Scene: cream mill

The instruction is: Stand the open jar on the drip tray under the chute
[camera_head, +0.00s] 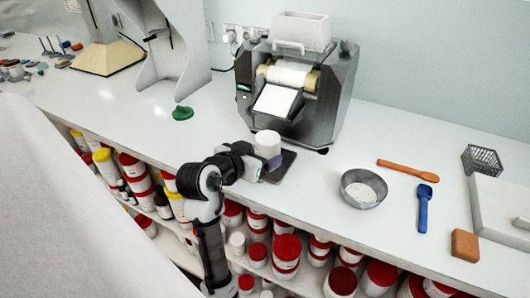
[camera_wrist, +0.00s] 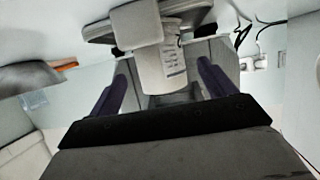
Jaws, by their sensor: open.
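The white jar (camera_head: 267,142) is upright in front of the mill, at the dark drip tray (camera_head: 284,164). My gripper hides its lower part, and I cannot tell if its base touches the tray. My gripper (camera_head: 262,163) is low at the jar's front. In the wrist view, which looks upside down, the labelled jar (camera_wrist: 164,70) shows between the two dark fingers of my gripper (camera_wrist: 162,75). The fingers are open, with a visible gap on each side. The white slanted chute (camera_head: 275,101) is on the mill's front, above and behind the jar.
The grey mill (camera_head: 335,95) stands against the wall. A metal bowl (camera_head: 363,188), wooden spatula (camera_head: 407,170) and blue scoop (camera_head: 424,207) lie to the right. A green item (camera_head: 182,113) lies to the left. Red-lidded tubs (camera_head: 286,246) fill the shelf below the bench.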

